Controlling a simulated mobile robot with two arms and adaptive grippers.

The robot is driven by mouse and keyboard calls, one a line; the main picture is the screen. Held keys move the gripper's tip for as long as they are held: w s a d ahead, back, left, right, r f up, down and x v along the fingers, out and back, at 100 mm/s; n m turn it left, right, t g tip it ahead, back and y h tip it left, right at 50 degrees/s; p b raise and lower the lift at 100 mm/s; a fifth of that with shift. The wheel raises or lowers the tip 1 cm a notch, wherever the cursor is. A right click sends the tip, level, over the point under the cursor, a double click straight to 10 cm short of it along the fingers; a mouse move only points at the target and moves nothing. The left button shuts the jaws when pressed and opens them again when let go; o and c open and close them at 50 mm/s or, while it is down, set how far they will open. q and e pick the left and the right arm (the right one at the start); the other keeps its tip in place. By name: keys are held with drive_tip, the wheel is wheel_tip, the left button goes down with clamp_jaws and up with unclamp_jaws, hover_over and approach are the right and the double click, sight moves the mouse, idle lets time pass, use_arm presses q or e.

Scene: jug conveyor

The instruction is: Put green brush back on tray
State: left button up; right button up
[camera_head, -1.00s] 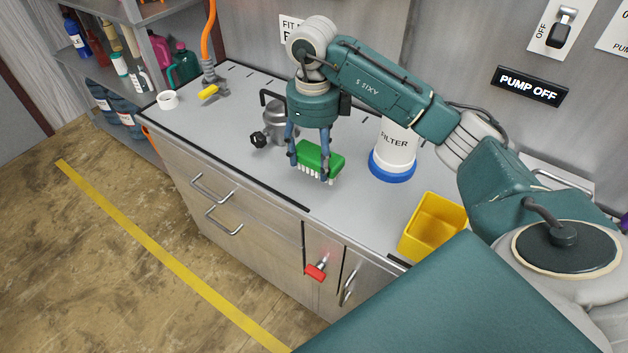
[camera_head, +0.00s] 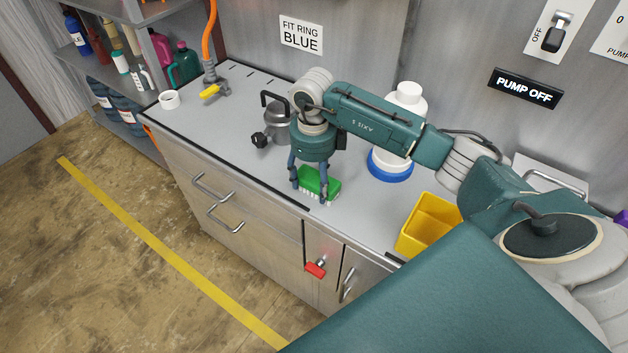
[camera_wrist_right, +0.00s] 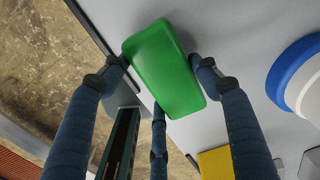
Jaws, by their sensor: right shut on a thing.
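The green brush (camera_head: 318,182), a green block with white bristles pointing down, is in my right gripper (camera_head: 308,193). The gripper points down and is shut on the brush's sides. The brush is low at the counter (camera_head: 240,135), near its front edge; I cannot tell whether the bristles touch the surface. In the right wrist view the brush's smooth green back (camera_wrist_right: 165,70) sits between the blue fingers (camera_wrist_right: 160,75). I cannot make out a tray for certain. My left gripper is not in view.
A metal jug (camera_head: 276,125) with a black handle stands left of my gripper. A white bottle with a blue ring (camera_head: 390,170) stands behind my forearm. A yellow bin (camera_head: 428,225) is to the right. A white ring (camera_head: 169,99) lies far left. The left counter has free room.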

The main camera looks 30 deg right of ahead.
sight(314, 181)
drive_tip(key=o, duration=1.2)
drive_tip(key=shift+r+p, duration=0.25)
drive_tip(key=shift+p, duration=0.05)
wheel_tip(314, 181, up, 12)
drive_tip(key=b, duration=0.3)
drive_tip(key=shift+b, duration=0.4)
drive_tip(key=shift+s+f, duration=0.1)
drive_tip(key=shift+f, duration=0.1)
